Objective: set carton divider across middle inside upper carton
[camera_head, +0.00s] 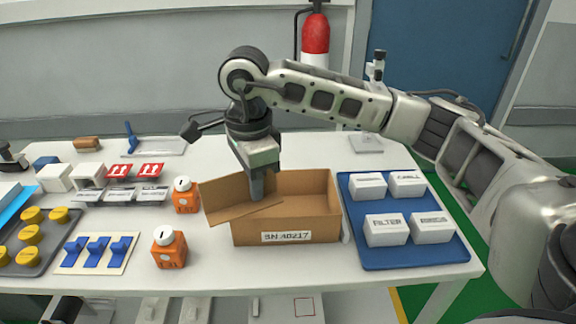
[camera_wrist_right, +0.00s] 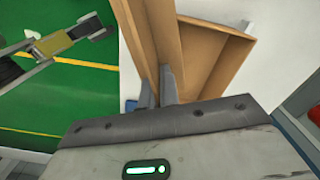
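The divider is tilted and reaches out past the carton's left end. In the right wrist view the divider (camera_wrist_right: 142,35) runs up from between the fingertips (camera_wrist_right: 159,88), beside a carton wall. The divider's lower edge is partly hidden.
A blue tray (camera_head: 372,258) with several white boxes stands close at the carton's right. Two orange canisters (camera_head: 186,196) (camera_head: 169,250) stand at its left. Farther left are blue clips, yellow knobs and red-labelled boxes. The table behind the carton is mostly clear.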

